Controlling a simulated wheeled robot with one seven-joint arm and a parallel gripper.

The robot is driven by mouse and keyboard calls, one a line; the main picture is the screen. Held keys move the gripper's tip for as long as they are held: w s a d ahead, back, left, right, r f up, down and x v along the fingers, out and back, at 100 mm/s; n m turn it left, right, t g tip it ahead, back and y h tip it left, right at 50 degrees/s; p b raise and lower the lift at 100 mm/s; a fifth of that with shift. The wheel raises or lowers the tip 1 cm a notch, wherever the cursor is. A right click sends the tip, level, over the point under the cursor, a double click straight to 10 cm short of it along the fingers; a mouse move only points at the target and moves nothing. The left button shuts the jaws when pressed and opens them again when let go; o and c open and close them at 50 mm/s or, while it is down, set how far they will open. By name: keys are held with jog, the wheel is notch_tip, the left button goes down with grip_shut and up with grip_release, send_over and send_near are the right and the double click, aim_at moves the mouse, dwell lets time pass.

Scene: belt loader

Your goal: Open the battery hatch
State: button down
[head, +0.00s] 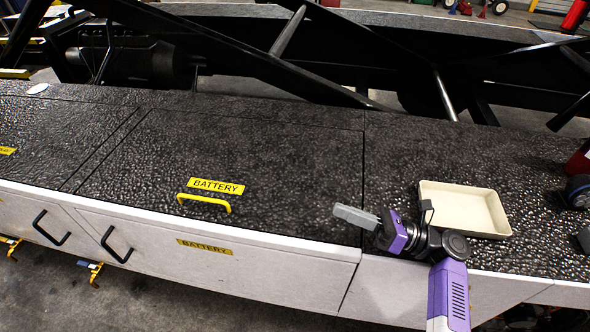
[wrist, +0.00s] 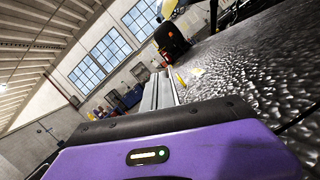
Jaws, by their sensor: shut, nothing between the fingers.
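The battery hatch (head: 235,150) is a black textured panel on top of the loader. It lies flat, with thin seams around it. A yellow "BATTERY" label (head: 215,186) and a yellow handle (head: 204,201) sit near its front edge. My gripper (head: 340,213) is to the right of the handle, above the front right corner of the hatch. Its grey fingers point left and are shut and empty, apart from the handle. In the wrist view the shut fingers (wrist: 158,90) point along the textured surface, with a small yellow piece just beyond them.
A cream tray (head: 462,208) stands on the textured top right of my gripper. Black frame beams (head: 240,55) cross behind the hatch. The white front side has black handles (head: 116,246) and another battery label (head: 204,247). Dark objects (head: 578,190) stand at the far right.

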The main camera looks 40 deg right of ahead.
jog(key=w+a+r+p, duration=0.2)
jog(key=w+r, duration=0.3)
jog(key=w, duration=0.4)
jog(key=shift+w+a+r, duration=0.35)
jog(key=shift+w+a, duration=0.05)
jog(key=shift+a, duration=0.25)
jog(key=shift+s, duration=0.1)
dwell(1.2)
